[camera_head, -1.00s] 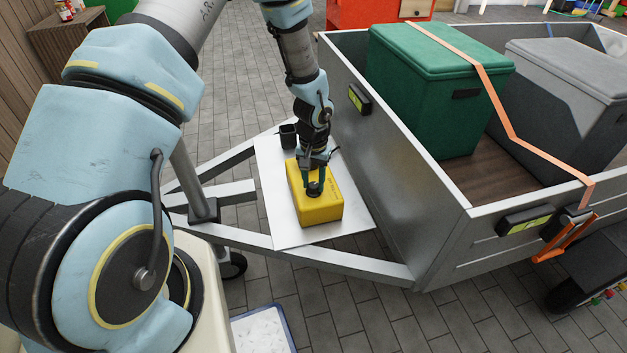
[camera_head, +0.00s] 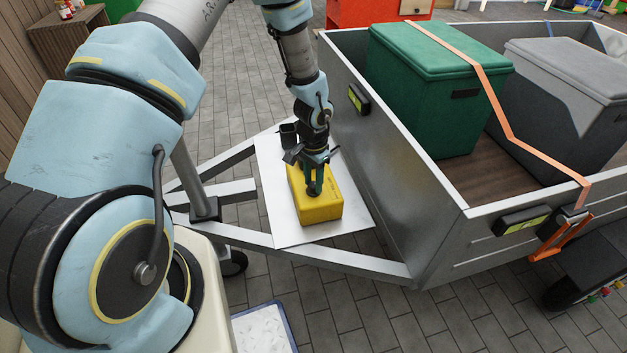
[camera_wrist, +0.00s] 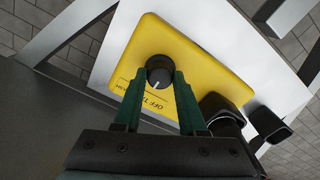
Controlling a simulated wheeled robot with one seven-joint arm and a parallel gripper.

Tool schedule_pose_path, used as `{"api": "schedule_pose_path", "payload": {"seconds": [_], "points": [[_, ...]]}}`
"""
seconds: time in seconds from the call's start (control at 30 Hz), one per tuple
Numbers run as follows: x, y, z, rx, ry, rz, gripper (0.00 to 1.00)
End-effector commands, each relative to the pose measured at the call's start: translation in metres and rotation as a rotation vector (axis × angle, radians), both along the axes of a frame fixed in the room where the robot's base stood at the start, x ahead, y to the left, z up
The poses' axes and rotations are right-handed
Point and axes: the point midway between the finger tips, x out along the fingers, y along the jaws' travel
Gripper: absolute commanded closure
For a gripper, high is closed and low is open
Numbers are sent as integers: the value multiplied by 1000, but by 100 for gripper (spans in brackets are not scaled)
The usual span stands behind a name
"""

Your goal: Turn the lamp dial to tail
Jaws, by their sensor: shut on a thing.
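The yellow lamp box (camera_head: 323,206) sits on a white plate on the trailer's drawbar. It also shows in the wrist view (camera_wrist: 205,65). Its black round dial (camera_wrist: 158,66) has a pale pointer line and stands on the box's top face. Lettering beside the dial reads "OFF" and a word starting with "T", partly hidden by the fingers. My gripper (camera_wrist: 160,85) has its two green fingers shut on the dial, one on each side. In the head view my gripper (camera_head: 314,188) comes down from above, and the dial is mostly hidden under it.
The white plate (camera_head: 285,239) lies under the box. Black sockets (camera_wrist: 267,122) stand beside the box. The grey trailer wall (camera_head: 400,175) rises close on the right, with a green crate (camera_head: 425,95) and a grey crate (camera_head: 570,95) inside.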

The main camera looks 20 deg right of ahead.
Motion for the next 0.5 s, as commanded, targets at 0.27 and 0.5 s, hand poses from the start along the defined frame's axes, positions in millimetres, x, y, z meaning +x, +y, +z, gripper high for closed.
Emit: {"api": "schedule_pose_path", "payload": {"seconds": [0.27,0.5], "points": [[1,-1,1,-2,-2,0,100],[0,0,0,-1,0,0,37]]}}
